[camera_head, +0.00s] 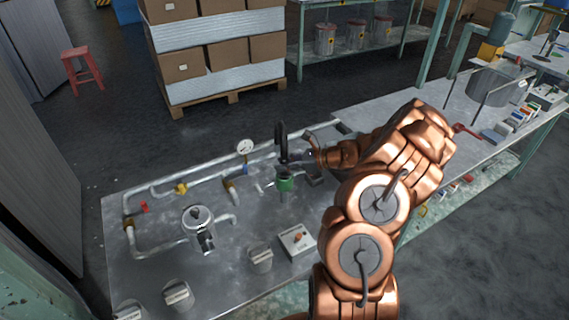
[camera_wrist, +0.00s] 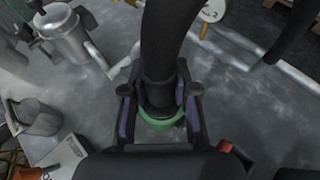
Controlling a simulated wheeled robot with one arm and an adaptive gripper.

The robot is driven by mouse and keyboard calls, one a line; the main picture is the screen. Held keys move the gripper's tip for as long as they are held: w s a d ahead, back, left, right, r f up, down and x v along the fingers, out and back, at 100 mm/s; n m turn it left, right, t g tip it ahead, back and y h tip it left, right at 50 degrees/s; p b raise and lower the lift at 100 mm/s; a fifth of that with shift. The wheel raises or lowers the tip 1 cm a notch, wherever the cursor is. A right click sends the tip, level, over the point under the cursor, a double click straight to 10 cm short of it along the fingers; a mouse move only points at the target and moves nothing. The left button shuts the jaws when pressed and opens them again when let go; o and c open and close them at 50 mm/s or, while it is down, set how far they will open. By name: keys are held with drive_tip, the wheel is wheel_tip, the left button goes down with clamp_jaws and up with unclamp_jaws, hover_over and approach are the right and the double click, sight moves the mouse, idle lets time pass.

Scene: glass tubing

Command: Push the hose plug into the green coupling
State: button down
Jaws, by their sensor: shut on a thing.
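The green coupling (camera_head: 285,184) stands upright on the metal bench, right of centre among the pipes. In the wrist view its green ring (camera_wrist: 162,120) shows just beneath the black hose plug (camera_wrist: 160,92). My gripper (camera_wrist: 160,100) is shut on the plug, with a finger on either side. The black hose (camera_head: 282,140) rises from the plug, and it fills the upper middle of the wrist view. In the head view my gripper (camera_head: 290,163) is right above the coupling. The plug's lower end is hidden, so I cannot tell how deep it sits.
A pressure gauge (camera_head: 245,146) and pipes (camera_head: 160,188) lie left of the coupling. A metal canister (camera_head: 199,222) stands at front left. A control box with an orange button (camera_head: 296,240) is in front. Bare bench (camera_head: 270,215) lies between them.

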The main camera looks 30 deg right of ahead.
drive_tip(key=shift+f, duration=0.6)
drive_tip(key=c, duration=0.8)
unclamp_jaws()
drive_tip(key=shift+d, duration=0.1)
drive_tip(key=v, duration=1.2)
drive_tip(key=shift+r, duration=0.1)
